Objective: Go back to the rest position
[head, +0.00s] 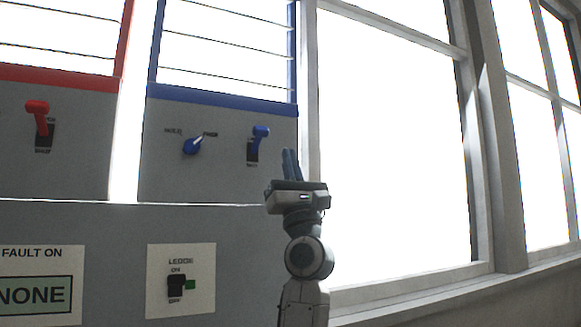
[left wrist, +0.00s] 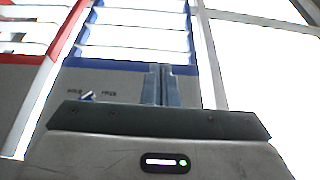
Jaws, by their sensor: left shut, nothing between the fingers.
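My left gripper (head: 291,152) stands upright in the head view, in front of the right edge of the blue-framed panel (head: 170,180). Its two blue-grey fingers are together with nothing between them, and they also show shut in the left wrist view (left wrist: 161,72). The fingertips are just right of a blue lever switch (head: 260,133) and appear apart from it. A blue knob (head: 191,147) further left has its pale pointer turned up and to the right. My right gripper is in neither view.
A red lever (head: 38,110) is on the red-framed panel at left. A bright window (head: 395,150) with grey frames and a sill fills the right.

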